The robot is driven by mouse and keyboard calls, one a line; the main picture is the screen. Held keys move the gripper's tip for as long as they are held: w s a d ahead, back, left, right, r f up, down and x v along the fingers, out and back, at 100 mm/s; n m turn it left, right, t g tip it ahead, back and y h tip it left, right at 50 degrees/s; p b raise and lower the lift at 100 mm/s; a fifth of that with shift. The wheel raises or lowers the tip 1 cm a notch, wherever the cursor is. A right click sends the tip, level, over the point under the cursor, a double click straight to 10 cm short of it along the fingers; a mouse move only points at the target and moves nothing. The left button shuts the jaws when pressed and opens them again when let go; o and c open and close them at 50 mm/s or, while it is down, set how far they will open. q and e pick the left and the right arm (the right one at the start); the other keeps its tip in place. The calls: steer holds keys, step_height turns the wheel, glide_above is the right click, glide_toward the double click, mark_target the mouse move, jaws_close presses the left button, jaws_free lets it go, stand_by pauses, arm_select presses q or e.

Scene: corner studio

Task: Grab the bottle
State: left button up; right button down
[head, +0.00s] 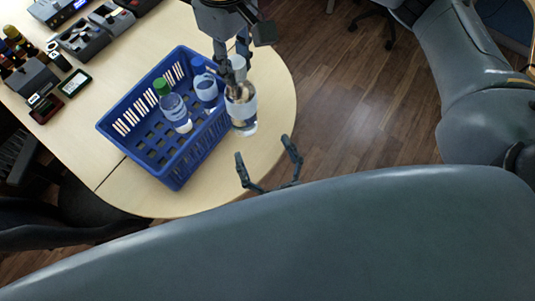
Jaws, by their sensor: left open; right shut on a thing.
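My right gripper (232,82) comes in from the top of the head view. It is shut on a bottle (243,115) with a pale label and a brownish upper part, held at the right edge of the blue basket. The gripper fingers hide part of its top. Inside the basket (117,128) are a clear bottle with a green cap (172,107) and a clear bottle with a blue cap (206,89). My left gripper (264,149) is open and empty, below and to the right of the held bottle, by the table's rounded edge.
The basket stands on a light wooden table (275,75) with a rounded right end. Dark devices (84,40), small gadgets (74,83) and small bottles (13,34) crowd its upper left. Wooden floor (350,110) is open to the right. A black chair (50,205) is at lower left.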

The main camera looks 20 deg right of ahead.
mark_target(251, 121)
arm_select(q)
steer(key=w, duration=0.7)
steer(key=w+a, duration=0.1)
steer(key=w, duration=0.2)
steer(key=shift+w, duration=0.3)
steer(key=shift+c, duration=0.2)
steer(key=shift+d, duration=0.1)
steer(key=c, duration=1.4)
steer(key=shift+r, duration=0.1)
steer(key=c, duration=0.3)
arm_select(e)
steer(key=c, duration=1.5)
jaws_free()
steer(key=o, duration=0.6)
steer(key=shift+c, duration=0.2)
